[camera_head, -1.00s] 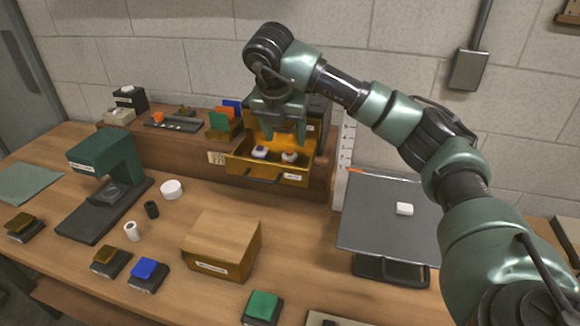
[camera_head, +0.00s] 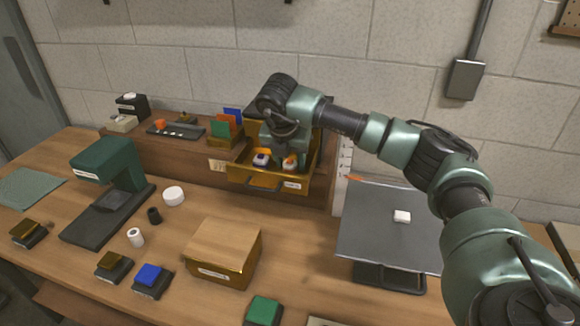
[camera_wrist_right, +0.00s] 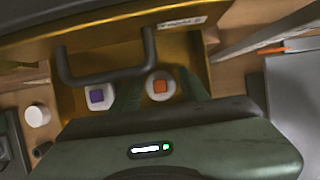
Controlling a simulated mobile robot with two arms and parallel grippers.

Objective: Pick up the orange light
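The orange light (camera_head: 289,163) is a small white round piece with an orange square top. It sits in the open yellow drawer (camera_head: 268,178), and it also shows in the right wrist view (camera_wrist_right: 160,87). Beside it to the left lies a white piece with a purple-blue top (camera_head: 260,160), also in the wrist view (camera_wrist_right: 98,97). My right gripper (camera_head: 282,158) reaches down into the drawer. In the wrist view its open fingers (camera_wrist_right: 160,90) stand on either side of the orange light, with gaps visible; exact fingertip height is unclear. My left gripper is out of view.
The drawer's front wall and dark handle (camera_wrist_right: 105,75) stand close to my right gripper. A wooden box (camera_head: 225,250) is in front, a grey tray stand (camera_head: 385,235) to the right. A dark green machine (camera_head: 110,185) is left.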

